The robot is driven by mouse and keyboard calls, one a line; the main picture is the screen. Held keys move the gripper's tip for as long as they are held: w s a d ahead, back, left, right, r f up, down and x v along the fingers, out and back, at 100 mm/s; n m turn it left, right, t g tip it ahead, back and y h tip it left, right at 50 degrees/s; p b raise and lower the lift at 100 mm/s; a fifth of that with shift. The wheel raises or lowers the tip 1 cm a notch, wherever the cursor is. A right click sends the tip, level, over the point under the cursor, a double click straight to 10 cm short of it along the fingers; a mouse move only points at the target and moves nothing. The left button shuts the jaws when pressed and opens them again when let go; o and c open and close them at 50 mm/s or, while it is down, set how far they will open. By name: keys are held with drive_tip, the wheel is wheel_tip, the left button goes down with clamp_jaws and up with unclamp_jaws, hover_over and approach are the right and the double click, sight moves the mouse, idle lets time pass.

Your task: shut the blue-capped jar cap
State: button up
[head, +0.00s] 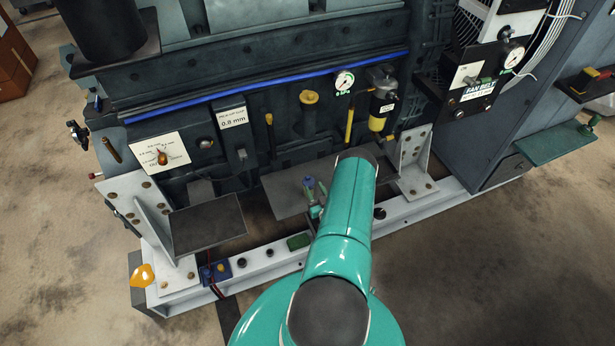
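Small teal-green parts (316,211) show beside and below the blue top. They may belong to my gripper, but I cannot make out fingers or whether they touch it.
The engine block (200,110) stands behind, with a yellow-bowled filter (378,122) and a gauge (344,81). Steel brackets (125,190) and (414,150) flank the plate. A white rail (330,238) carries a blue box (218,270). Bare floor (480,270) lies right.

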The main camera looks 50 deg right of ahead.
sight(309, 177)
drive_tip(key=x, duration=0.7)
drive_tip(key=shift+w, duration=0.2)
